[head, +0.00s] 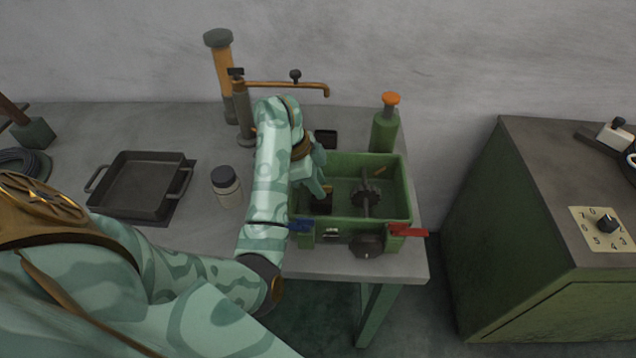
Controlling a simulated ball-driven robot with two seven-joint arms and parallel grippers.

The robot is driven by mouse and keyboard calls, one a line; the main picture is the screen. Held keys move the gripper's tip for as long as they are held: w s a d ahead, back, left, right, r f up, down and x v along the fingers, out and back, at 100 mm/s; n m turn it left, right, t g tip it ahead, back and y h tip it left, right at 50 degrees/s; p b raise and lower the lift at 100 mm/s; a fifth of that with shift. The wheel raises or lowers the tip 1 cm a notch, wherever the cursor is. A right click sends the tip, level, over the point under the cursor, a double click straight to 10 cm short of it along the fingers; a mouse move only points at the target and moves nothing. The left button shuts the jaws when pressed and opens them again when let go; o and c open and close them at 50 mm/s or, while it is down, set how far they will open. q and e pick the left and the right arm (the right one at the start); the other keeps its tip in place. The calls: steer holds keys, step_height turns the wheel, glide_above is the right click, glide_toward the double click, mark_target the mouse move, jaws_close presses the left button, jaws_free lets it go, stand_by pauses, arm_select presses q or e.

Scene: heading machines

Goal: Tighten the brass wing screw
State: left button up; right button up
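My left gripper (320,188) points down into the left part of an open green box-shaped machine (404,190) on the table. Its fingers are small and partly hidden by my wrist, so I cannot tell whether they are open or shut. A small yellowish part (328,189) shows right beside the fingertips; it may be the brass wing screw, but it is too small and covered to be sure. A dark shaft with a wheel (367,194) stands in the machine, to the right of the gripper. My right gripper is not in view.
A green bottle with orange cap (385,125) and a brass tap (290,84) stand behind. A jar (226,184) and black tray (140,184) are left. A cabinet (540,200) stands right.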

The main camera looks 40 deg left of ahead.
arm_select(q)
steer(key=shift+s, duration=0.1)
jaws_close()
